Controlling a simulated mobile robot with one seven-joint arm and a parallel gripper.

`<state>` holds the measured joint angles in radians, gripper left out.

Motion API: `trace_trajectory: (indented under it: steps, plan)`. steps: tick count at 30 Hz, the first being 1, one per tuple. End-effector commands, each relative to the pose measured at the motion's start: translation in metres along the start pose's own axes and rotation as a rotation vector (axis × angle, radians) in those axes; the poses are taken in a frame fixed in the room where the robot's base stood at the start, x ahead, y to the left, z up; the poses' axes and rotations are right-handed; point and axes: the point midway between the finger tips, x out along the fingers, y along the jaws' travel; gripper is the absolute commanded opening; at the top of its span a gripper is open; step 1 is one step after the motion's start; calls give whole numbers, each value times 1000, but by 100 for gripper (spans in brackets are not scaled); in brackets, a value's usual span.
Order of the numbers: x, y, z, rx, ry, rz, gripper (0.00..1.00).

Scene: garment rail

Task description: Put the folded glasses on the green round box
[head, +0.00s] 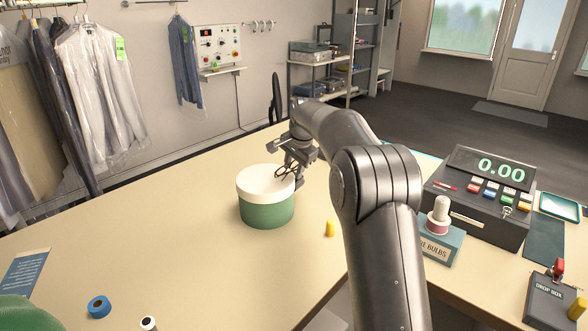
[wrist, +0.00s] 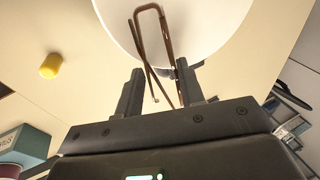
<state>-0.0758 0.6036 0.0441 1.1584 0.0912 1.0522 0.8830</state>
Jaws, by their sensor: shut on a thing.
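The green round box (head: 267,213) with a white lid (head: 262,184) stands upright on the counter, left of my arm. My gripper (head: 293,165) is at the right rim of the lid, pointing down. It is shut on the folded glasses (head: 283,171), a thin brown frame. In the wrist view, the glasses (wrist: 168,42) stick out between the fingers (wrist: 160,92) and lie across the view of the white lid (wrist: 210,22). I cannot tell whether the glasses touch the lid.
A yellow cylinder (head: 330,228) stands right of the box. A blue tape roll (head: 99,307) lies front left. The counter left of the box is clear. Garments (head: 95,85) hang behind.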

Motion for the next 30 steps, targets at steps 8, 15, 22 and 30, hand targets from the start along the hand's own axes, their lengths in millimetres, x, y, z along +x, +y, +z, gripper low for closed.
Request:
trace_trajectory:
  steps: [8,15,22,30]
  plan:
    - [5,2,0,-1,1,-1,3]
    - [8,3,1,-1,0,-1,44]
    - [8,3,1,-1,0,-1,57]
    - [2,2,0,0,1,-2,57]
